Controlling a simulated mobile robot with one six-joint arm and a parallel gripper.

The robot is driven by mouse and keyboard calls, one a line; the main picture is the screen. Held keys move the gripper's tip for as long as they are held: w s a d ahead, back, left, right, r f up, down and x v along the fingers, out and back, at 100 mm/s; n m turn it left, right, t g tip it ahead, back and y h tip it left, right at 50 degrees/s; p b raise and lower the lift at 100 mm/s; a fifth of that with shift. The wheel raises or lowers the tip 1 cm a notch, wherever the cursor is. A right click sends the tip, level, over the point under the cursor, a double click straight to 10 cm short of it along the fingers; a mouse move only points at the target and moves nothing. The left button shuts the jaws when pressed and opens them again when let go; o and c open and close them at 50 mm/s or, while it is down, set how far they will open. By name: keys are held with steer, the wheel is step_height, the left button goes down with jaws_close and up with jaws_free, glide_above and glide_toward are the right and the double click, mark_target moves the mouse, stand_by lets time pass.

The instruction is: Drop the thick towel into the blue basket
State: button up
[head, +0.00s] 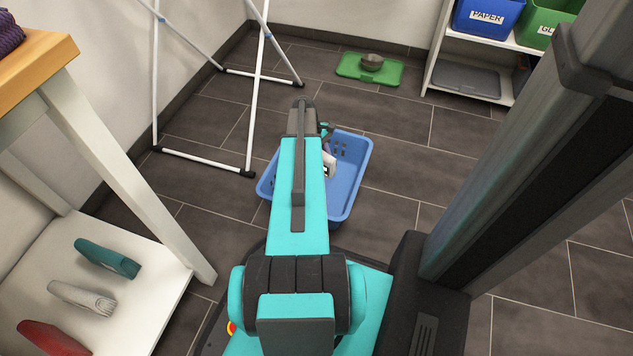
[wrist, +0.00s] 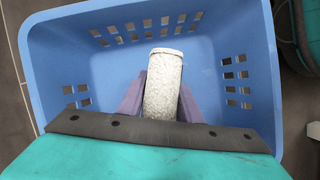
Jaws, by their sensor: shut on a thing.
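The blue basket (head: 347,190) stands on the floor in front of my base, beneath my arm. In the wrist view the basket (wrist: 225,40) surrounds the gripper, with its inside and slotted walls showing. My gripper (wrist: 161,98) points down over the basket, its two fingers shut on a pale, textured, rolled towel (wrist: 163,85). The towel lies between the fingers, with the basket floor behind it. I cannot tell how far it is above the floor. In the head view my arm hides most of the gripper and part of the basket.
A white drying rack (head: 205,160) stands behind the basket to the left. A white shelf (head: 140,300) at lower left holds teal, pale and red items. Dark floor is clear right of the basket.

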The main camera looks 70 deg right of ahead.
steer(key=shift+f, duration=0.25)
steer(key=o, duration=1.3)
steer(key=shift+c, duration=0.2)
steer(key=shift+r, duration=0.1)
steer(key=p+v, duration=0.5)
steer(key=v, duration=0.8)
steer(key=shift+w+d+r, duration=0.1)
steer(key=shift+w+r, duration=0.1)
steer(key=shift+r, duration=0.05)
steer(key=shift+s, duration=0.1)
